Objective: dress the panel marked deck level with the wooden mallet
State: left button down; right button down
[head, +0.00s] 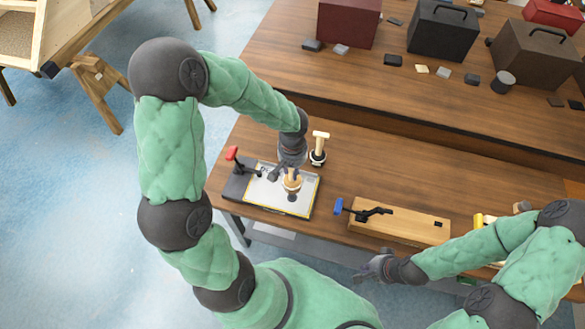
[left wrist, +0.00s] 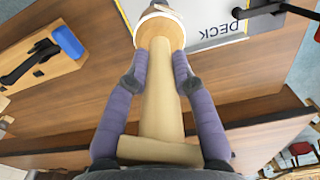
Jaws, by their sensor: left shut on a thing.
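My left gripper (head: 289,174) is shut on the pale wooden mallet (head: 291,184). In the left wrist view, its fingers (left wrist: 160,75) close on both sides of the mallet's round shaft (left wrist: 160,100), with a crosspiece near the palm and a round end away from it. The white panel (head: 263,190) with a yellow edge lies on a dark fixture. In the left wrist view, it reads DECK (left wrist: 205,38). The mallet's round end is over the panel; whether it touches is unclear. My right gripper (head: 371,266) is near the table's front edge; its finger opening is unclear.
A red-handled clamp (head: 232,154) stands at the panel's left. A wooden block with a blue-handled clamp (head: 400,222) lies to the right. Several boxes stand on the rear table.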

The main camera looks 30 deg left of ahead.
aim_at(293, 183)
pick_arm(q)
notch_tip(293, 183, down, 9)
jog(key=b, duration=0.9)
jog(key=shift+f, duration=0.2)
notch_tip(293, 183, up, 9)
jog(key=p, duration=0.6)
jog(key=shift+r, duration=0.2)
jog(key=shift+f, duration=0.15)
jog(key=shift+s+d, duration=0.2)
jog(key=shift+s, duration=0.15)
jog(key=s+d+r, duration=0.2)
jog(key=s+d, duration=0.2)
jog(key=s, duration=0.3)
jog(key=shift+d+b, duration=0.15)
jog(key=shift+b, duration=0.15)
